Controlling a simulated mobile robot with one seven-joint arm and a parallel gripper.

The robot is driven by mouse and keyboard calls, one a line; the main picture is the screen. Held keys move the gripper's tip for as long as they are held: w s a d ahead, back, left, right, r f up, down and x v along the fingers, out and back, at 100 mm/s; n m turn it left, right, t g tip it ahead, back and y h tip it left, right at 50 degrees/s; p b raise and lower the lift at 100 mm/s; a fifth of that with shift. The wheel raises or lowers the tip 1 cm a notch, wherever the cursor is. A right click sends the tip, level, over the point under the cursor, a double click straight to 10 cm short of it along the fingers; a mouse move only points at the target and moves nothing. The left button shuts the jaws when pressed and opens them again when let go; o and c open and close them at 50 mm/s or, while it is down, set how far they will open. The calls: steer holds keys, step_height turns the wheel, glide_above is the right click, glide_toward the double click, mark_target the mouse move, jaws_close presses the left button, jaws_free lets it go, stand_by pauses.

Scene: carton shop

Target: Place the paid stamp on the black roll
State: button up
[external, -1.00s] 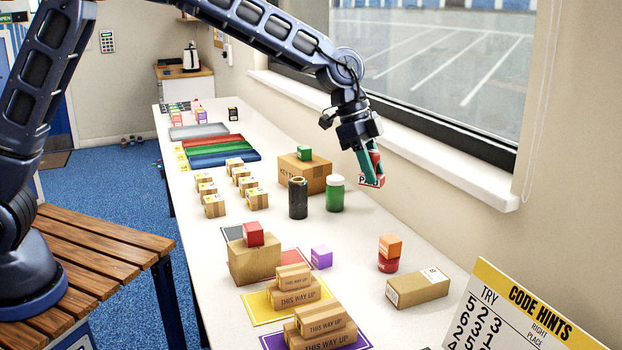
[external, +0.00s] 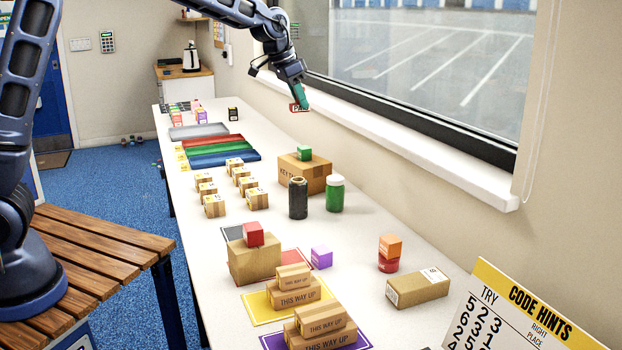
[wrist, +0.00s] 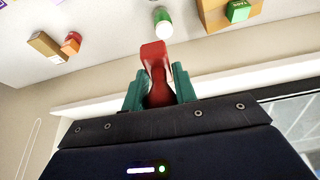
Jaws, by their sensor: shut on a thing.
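The paid stamp (external: 299,107) is in my gripper (external: 300,96), held high above the back of the table near the window. In the wrist view its red handle (wrist: 155,62) sits between the two green fingers of my gripper (wrist: 158,88). The black roll (external: 298,199) stands upright on the table, below the stamp in the external view and well apart from it. Its top is clear. I cannot make out the black roll in the wrist view.
A green jar with a white lid (external: 335,194) stands just right of the roll. A carton (external: 318,178) with a green cube (external: 304,153) on top is behind them. Several small cartons (external: 214,205) stand to the left.

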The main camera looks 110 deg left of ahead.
steer(key=shift+s+a, duration=0.2)
steer(key=shift+s, duration=0.2)
steer(key=shift+s+f, duration=0.1)
steer(key=shift+f, duration=0.15)
step_height(320, 180, down, 19)
steer(key=shift+f, duration=0.1)
steer(key=shift+f, duration=0.15)
steer(key=o, duration=1)
steer(key=v, duration=1.2)
